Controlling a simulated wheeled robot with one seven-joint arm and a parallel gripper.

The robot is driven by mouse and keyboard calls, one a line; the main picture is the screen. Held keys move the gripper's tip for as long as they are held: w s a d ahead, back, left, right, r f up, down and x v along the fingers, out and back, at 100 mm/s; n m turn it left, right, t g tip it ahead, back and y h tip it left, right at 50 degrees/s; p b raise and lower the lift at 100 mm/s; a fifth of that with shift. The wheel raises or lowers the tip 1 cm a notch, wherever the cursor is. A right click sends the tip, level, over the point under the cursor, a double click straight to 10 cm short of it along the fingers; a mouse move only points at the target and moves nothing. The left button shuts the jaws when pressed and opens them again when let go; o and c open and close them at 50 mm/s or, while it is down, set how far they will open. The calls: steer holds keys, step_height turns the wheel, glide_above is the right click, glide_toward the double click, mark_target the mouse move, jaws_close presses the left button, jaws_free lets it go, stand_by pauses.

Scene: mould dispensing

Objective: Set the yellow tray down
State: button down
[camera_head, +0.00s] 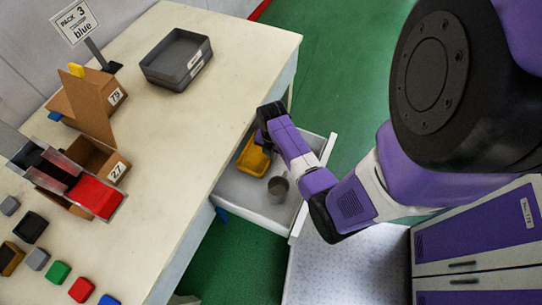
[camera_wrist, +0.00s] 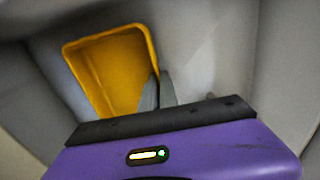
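The yellow tray (camera_head: 253,158) is inside the open white drawer (camera_head: 238,194) in the head view, towards its far end. It also shows in the wrist view (camera_wrist: 108,68), empty and slightly tilted in the picture. My gripper (camera_wrist: 158,80) has its two grey fingers close together at the tray's right wall, one on the inner side and one on the outer, so it is shut on that wall. In the head view my gripper (camera_head: 264,140) partly covers the tray. I cannot tell whether the tray touches the drawer floor.
A grey metal cup (camera_head: 278,187) stands in the drawer near the tray. The drawer's walls surround both. The table (camera_head: 200,120) above carries a dark grey bin (camera_head: 177,60), cardboard boxes (camera_head: 96,158) and several coloured blocks. A purple-fronted cabinet (camera_head: 478,225) stands at the right.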

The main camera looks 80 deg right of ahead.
steer(key=shift+w+f, duration=0.1)
steer(key=shift+f, duration=0.5)
steer(key=shift+f, duration=0.1)
steer(key=c, duration=1.6)
jaws_free()
